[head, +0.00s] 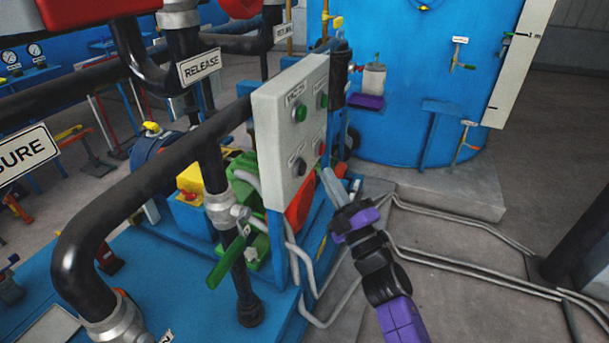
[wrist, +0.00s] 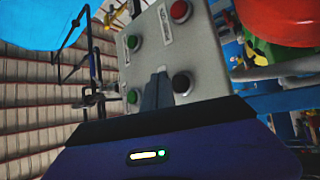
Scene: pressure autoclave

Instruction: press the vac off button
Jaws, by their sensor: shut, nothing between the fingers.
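A pale grey control panel (head: 287,140) stands upright in the middle of the head view, with two green buttons in its upper row. Its lower row has a dark button (head: 300,167) on the left and a red button (head: 320,147) on the right. The labels are too small to read surely, so I cannot tell which button is vac off. My gripper (head: 326,172) is shut and empty near the panel's lower right edge. In the wrist view its fingers (wrist: 156,88) overlap the panel between a green button (wrist: 132,97) and a dark red button (wrist: 181,83). Contact is not visible.
Black pipes (head: 150,180) and a RELEASE sign (head: 199,67) lie left of the panel. A red round part (head: 300,205) and grey conduits sit below it. A large blue tank (head: 430,80) stands behind. The floor at right is mostly clear, with low pipes.

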